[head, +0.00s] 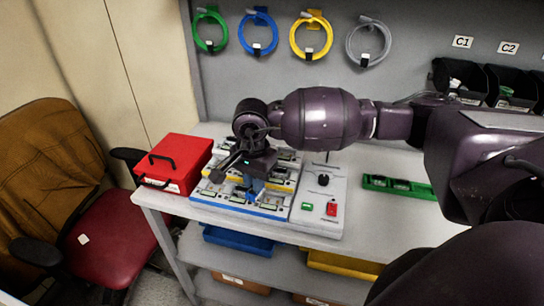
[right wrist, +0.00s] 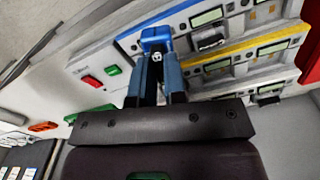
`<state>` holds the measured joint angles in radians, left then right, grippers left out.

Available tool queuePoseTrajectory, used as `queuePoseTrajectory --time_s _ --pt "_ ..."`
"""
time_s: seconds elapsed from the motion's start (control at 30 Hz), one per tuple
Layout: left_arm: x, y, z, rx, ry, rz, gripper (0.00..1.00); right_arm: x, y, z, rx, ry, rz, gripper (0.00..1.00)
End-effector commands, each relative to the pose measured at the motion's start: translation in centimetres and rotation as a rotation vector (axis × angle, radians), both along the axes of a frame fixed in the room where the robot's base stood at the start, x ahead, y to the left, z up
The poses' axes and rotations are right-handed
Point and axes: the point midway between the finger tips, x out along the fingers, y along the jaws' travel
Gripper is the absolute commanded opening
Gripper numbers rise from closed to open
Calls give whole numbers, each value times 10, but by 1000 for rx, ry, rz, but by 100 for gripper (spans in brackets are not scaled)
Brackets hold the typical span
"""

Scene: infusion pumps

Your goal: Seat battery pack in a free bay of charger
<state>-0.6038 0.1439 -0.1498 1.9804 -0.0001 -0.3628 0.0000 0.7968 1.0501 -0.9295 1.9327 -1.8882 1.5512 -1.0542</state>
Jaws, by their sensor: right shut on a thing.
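My right gripper (head: 252,186) reaches down over the front of a bank of grey devices with displays and blue and yellow stripes (head: 240,207). In the right wrist view its two blue-grey fingers (right wrist: 156,72) are shut on a small bright blue piece (right wrist: 156,36) at their tips. The piece overlaps the blue-striped front unit in that view; I cannot tell whether it touches it. I cannot tell for sure that the piece is the battery pack, nor which unit is the charger. My forearm hides part of the bank. My left gripper is not in view.
A red case (head: 175,163) stands left of the bank. A white panel with a knob and red and green squares (head: 320,190) adjoins it on the right. A green tray with dark items (head: 398,187) lies farther right. The table's front right (head: 390,228) is clear.

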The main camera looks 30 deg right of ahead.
Motion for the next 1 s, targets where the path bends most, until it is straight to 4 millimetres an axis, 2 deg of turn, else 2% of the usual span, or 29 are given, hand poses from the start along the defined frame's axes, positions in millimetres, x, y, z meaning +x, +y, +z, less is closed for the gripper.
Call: queuePoseTrajectory --time_s 0.4,0.6,0.8,1.0 --pt "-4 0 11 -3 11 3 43 11 -41 15 0 1 -835 0" --pt "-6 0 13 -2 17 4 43 14 -56 19 -1 1 -1145 0" --pt "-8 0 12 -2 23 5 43 15 -62 21 -2 0 -1294 0" --pt "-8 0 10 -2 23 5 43 16 -63 18 0 0 -1314 0"
